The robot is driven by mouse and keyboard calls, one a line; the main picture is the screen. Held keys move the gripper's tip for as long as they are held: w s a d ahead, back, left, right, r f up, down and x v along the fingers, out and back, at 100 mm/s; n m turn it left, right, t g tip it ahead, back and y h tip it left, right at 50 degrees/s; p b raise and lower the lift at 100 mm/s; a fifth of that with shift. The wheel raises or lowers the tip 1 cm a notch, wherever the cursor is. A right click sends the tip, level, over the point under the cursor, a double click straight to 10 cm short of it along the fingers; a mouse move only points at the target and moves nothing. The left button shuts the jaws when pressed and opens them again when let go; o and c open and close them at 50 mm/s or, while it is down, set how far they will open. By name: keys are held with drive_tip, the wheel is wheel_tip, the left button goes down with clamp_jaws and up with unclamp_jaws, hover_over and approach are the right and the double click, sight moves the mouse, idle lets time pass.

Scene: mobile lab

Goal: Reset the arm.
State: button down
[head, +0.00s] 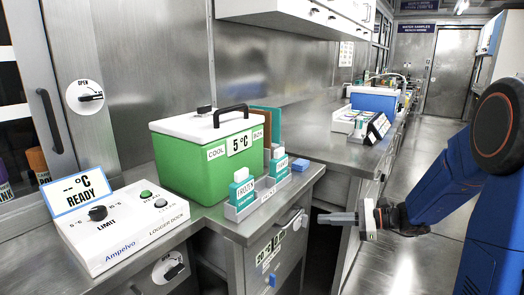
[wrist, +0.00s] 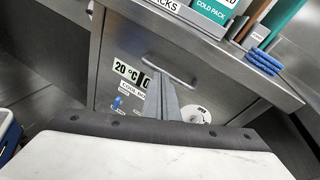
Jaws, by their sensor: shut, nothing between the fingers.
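My gripper (head: 322,218) is at the right of the head view, at the end of my blue arm. Its fingers point left toward the front of the steel cabinet. The fingers are together with nothing between them. In the wrist view the closed fingers (wrist: 162,100) point at a cabinet front with a 20 °C label. In the head view the gripper is apart from the cabinet, over the aisle side of the bench.
A green cool box (head: 190,165) with a white lid stands on the steel counter. A white logger dock (head: 120,225) is at its left. Cold packs (head: 243,190) stand in front of it. A blue ribbed item (wrist: 264,62) lies near the counter edge. The aisle floor (head: 405,265) is clear.

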drive_tip(key=s+a+r+n+g+h, duration=0.1)
drive_tip(key=s+a+n+g+h, duration=0.3)
drive_tip(key=s, duration=0.6)
drive_tip(key=s+n+h, duration=0.2)
drive_tip(key=s+n, duration=0.4)
drive_tip(key=s, duration=0.3)
drive_tip(key=s+d+r+n+t+h, duration=0.1)
drive_tip(key=s+d+n+t+h, duration=0.2)
drive_tip(key=s+d+n+h, duration=0.5)
drive_tip(key=s+d+n, duration=0.1)
drive_tip(key=s+d, duration=0.1)
drive_tip(key=s, duration=0.3)
drive_tip(key=shift+d+r+t, duration=0.3)
drive_tip(key=shift+d+r, duration=0.05)
